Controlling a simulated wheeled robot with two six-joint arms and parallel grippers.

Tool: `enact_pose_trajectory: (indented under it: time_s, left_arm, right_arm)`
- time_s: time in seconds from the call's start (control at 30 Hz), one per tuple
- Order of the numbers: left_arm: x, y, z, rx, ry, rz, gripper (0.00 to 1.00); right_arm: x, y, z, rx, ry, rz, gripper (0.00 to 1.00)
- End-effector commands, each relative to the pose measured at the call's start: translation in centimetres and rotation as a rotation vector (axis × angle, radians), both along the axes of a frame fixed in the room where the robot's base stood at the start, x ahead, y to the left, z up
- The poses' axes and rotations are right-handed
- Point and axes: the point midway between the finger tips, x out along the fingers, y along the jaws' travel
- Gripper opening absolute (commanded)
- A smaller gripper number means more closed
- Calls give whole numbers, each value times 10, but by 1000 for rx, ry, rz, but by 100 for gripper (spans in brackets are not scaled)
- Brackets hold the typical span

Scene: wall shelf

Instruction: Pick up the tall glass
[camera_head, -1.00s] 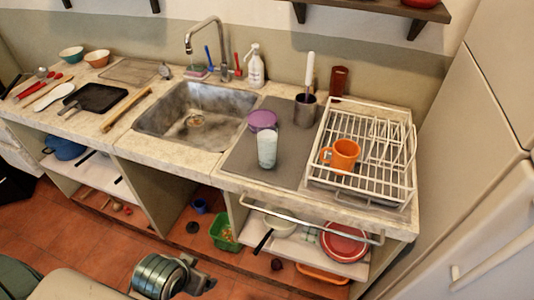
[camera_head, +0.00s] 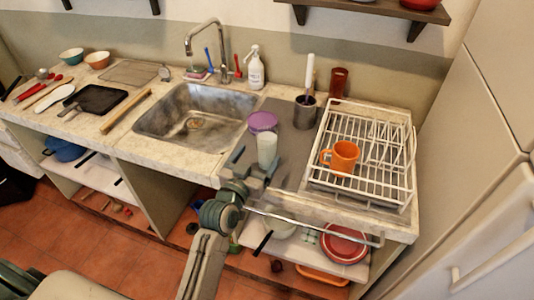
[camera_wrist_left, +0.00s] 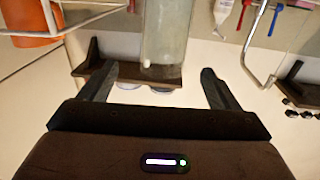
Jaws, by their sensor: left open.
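The tall glass (camera_head: 267,151), pale and translucent, stands upright on the grey mat (camera_head: 292,140) beside the sink, just in front of a purple-lidded container (camera_head: 263,121). My left gripper (camera_head: 256,172) is open and empty at the counter's front edge, close to the near side of the glass. In the left wrist view the glass (camera_wrist_left: 167,35) is ahead, at the top middle, lined up with the gap between the open fingers (camera_wrist_left: 157,88). It appears to be beyond the fingertips. The lower part of the glass is partly covered by the gripper in the head view. My right gripper is not in view.
A white dish rack (camera_head: 375,185) with an orange mug (camera_head: 341,156) stands right of the glass. A dark cup (camera_head: 304,113) with a white-handled utensil is behind. The sink (camera_head: 195,118) lies left. A metal rail (camera_head: 318,228) runs along the counter front.

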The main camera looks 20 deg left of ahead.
Motion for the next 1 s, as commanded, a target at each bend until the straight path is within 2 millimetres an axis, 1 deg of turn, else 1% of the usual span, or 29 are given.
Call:
enact_pose_trajectory:
  time_s: [0.03,0.2,0.37,0.47,0.6,0.7,0.83,1.0]
  left_arm:
    - [9,-1,4,0,-1,0,84]
    - [35,-4,3,0,1,-1,84]
    - [47,-5,2,0,3,-1,84]
    - [56,-4,7,1,3,-1,84]
    - [77,-3,14,1,3,-1,84]
    - [90,-5,11,1,4,-1,84]
    - [98,-6,9,0,4,-1,84]
    - [98,-6,8,0,3,-1,84]
  right_arm:
    - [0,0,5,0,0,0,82]
    - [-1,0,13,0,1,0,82]
    - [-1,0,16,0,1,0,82]
    - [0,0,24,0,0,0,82]
    - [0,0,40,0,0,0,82]
    - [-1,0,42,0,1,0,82]
    - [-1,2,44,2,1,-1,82]
    - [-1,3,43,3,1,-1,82]
